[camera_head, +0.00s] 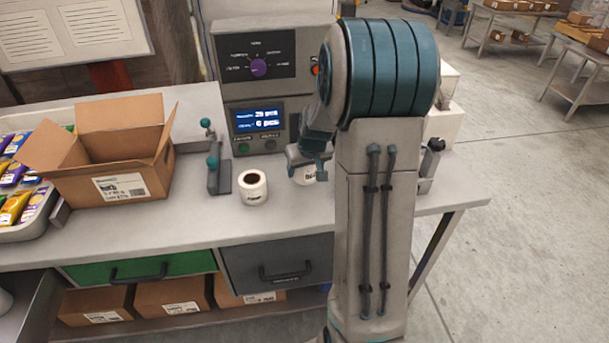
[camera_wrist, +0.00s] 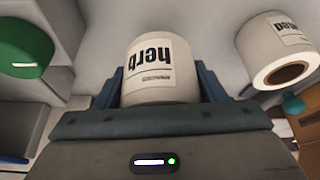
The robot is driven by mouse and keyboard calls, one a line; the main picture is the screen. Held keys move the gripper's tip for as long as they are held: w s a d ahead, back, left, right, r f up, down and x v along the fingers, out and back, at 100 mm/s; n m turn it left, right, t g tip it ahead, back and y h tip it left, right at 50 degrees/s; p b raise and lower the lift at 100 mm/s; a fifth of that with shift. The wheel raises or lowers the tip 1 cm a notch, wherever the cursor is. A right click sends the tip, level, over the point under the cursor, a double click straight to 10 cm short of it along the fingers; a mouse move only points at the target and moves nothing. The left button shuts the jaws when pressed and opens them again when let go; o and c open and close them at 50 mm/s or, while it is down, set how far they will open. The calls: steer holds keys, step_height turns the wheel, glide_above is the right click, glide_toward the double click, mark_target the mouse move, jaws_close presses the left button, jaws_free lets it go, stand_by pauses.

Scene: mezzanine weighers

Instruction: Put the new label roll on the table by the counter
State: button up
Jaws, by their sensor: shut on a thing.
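My gripper (camera_head: 307,166) is low over the table (camera_head: 200,222), in front of the counter (camera_head: 265,125) with its lit display. It is shut on a white label roll (camera_head: 305,177), mostly hidden by the gripper in the head view. In the wrist view this roll (camera_wrist: 162,72) sits between the two fingers and its print reads "herb", upside down. I cannot tell whether it touches the table. A second white label roll (camera_head: 253,187) stands upright on the table to the left of my gripper. It also shows at the right of the wrist view (camera_wrist: 290,45).
An open cardboard box (camera_head: 105,155) and a tray of colourful packets (camera_head: 28,228) are on the left. A small stand with teal knobs (camera_head: 218,172) is beside the second roll. The table front between box and rolls is clear. Drawers (camera_head: 280,262) are below.

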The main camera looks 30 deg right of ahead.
mark_target(305, 186)
steer(key=shift+w+d+f, duration=0.15)
steer(key=shift+w+f, duration=0.15)
steer(key=shift+w, duration=0.15)
steer(key=shift+f+p, duration=0.3)
steer(key=shift+f, duration=1.65)
steer(key=shift+f, duration=0.1)
steer(key=shift+f, duration=0.15)
steer(key=o, duration=1.1)
steer(key=shift+c, duration=0.2)
